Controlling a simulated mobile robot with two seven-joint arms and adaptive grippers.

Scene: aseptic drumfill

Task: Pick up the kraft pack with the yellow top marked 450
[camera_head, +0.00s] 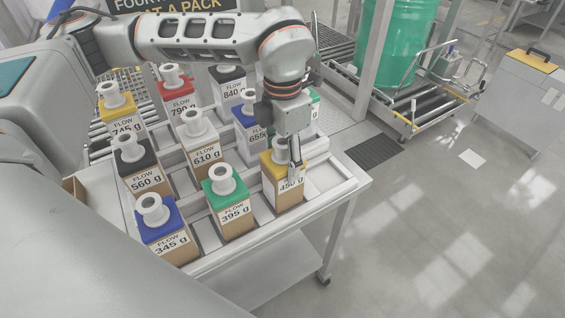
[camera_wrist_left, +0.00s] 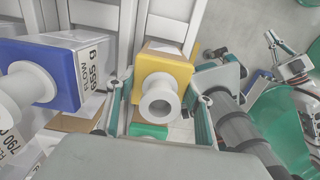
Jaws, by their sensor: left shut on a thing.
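The kraft pack with the yellow top (camera_head: 285,188) has a "450 g" label and is at the front right of the table rack. I cannot tell whether the pack's base is off the rack.
The green-topped 395 pack (camera_head: 229,215) stands close on the left, and the blue-topped 655 pack (camera_head: 248,128) stands behind. Several other packs fill the table rack (camera_head: 325,185). A green drum (camera_head: 395,40) stands on a roller conveyor beyond. The floor at the right is mostly clear.

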